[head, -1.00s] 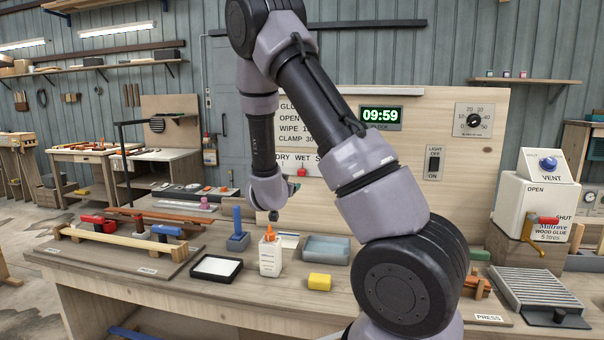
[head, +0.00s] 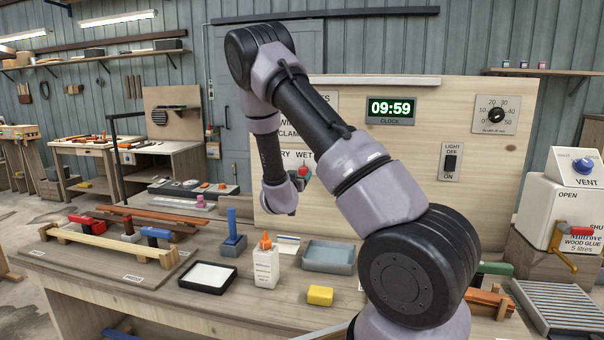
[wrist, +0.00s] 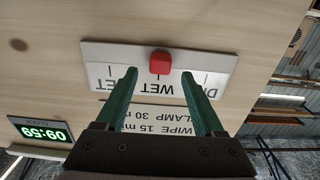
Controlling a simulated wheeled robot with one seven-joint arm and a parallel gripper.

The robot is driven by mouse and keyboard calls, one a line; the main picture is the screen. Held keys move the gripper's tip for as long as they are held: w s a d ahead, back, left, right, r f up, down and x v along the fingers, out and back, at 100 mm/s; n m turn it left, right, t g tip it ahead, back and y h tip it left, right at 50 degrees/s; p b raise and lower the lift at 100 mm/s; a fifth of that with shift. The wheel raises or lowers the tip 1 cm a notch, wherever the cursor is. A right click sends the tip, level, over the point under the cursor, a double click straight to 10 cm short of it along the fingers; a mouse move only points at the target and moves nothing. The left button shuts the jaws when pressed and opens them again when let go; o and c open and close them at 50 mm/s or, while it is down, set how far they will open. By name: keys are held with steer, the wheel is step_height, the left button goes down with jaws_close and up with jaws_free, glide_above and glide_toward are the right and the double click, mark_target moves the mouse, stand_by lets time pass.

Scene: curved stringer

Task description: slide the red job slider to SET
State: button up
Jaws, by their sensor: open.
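The red job slider (wrist: 160,62) is a small red knob on a pale label strip (wrist: 222,61) fixed to the upright board. In the wrist view the strip is upside down, and the knob sits in line with the WET mark. The DRY lettering at right and the SET lettering at left are partly hidden by my fingers. My gripper (wrist: 159,73) is open, its two green fingers either side of the knob and apart from it in the picture; contact cannot be told. In the head view the knob (head: 303,172) shows beside my wrist, which hides part of the board.
A clock (head: 390,110) reading 09:59, a light switch (head: 451,161) and a dial (head: 496,115) are on the board. Below stand a glue bottle (head: 266,262), a grey tray (head: 328,257), a yellow block (head: 320,295) and a blue-handled tool (head: 232,230).

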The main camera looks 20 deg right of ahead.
mark_target(302, 172)
steer(key=shift+x, duration=2.1)
jaws_close()
